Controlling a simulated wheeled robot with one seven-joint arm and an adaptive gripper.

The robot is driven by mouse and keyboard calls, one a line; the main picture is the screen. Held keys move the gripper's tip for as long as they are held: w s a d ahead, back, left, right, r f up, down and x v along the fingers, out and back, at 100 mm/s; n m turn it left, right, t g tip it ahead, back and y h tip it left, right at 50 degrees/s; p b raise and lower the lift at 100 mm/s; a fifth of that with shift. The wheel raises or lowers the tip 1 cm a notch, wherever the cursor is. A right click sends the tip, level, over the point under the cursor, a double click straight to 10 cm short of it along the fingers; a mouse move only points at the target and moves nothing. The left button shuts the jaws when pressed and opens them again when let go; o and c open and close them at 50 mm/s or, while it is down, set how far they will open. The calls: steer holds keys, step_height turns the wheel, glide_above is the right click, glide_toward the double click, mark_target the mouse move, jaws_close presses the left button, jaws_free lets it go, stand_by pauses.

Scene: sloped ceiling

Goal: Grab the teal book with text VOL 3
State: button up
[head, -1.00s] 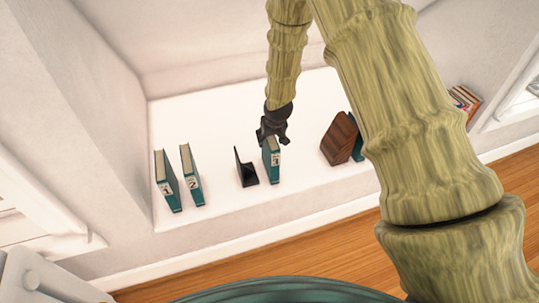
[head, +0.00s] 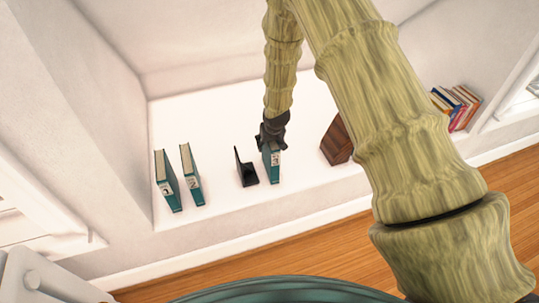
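The teal book with a 3 on its spine label (head: 271,170) stands upright on the white ledge, just right of a black bookend. My gripper (head: 271,147) points down at this book's top and covers its upper part. The fingers overlap the top in the picture, but whether they are closed on it cannot be made out. Two more teal books stand to the left, one marked 1 (head: 168,186) and one marked 2 (head: 190,179).
The black bookend (head: 246,172) stands close left of the book. A dark wooden block (head: 337,142) is to the right, partly behind my arm. Several coloured books (head: 460,106) lean farther right. The ledge (head: 218,130) behind is clear.

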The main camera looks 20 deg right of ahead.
steer(key=shift+f, duration=0.2)
stand_by(0.3)
jaws_close()
steer(key=shift+r, duration=0.1)
